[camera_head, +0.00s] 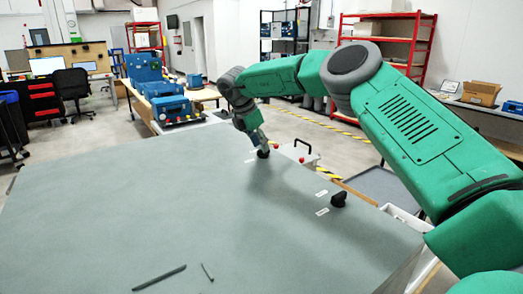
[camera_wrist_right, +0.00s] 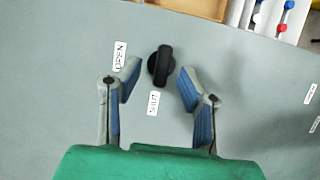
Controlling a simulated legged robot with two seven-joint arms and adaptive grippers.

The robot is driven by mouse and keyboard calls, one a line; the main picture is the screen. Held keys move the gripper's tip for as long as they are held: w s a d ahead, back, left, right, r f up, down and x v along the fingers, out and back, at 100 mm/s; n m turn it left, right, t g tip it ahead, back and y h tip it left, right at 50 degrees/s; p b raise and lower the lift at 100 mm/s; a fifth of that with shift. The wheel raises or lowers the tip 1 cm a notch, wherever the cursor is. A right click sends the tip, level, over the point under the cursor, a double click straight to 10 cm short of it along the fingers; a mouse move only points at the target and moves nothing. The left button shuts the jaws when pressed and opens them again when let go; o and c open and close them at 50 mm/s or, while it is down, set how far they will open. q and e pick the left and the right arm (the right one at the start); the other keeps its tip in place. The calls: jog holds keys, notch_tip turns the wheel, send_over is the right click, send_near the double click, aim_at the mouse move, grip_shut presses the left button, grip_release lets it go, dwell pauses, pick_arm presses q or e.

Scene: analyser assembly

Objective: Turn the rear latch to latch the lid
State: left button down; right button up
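The rear latch (camera_head: 263,153) is a black knob at the far edge of the grey lid (camera_head: 150,200). In the right wrist view the latch (camera_wrist_right: 160,65) lies between the fingertips of my right gripper (camera_wrist_right: 158,77). The fingers are open, with a gap on each side of the knob. The knob's long bar runs roughly up and down the picture, its lower end towards the SHUT label (camera_wrist_right: 153,103). The OPEN label (camera_wrist_right: 120,56) is to its left. In the head view my right gripper (camera_head: 258,138) is over the latch. My left gripper is not in view.
A second black latch knob (camera_head: 338,199) with labels is nearer on the lid's right edge. Two dark thin strips (camera_head: 160,277) lie at the lid's front. The lid's middle is clear.

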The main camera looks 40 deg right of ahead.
jog(key=v, duration=0.9)
jog(key=shift+w+r, duration=0.15)
jog(key=shift+r, duration=0.05)
jog(key=shift+a+f, duration=0.1)
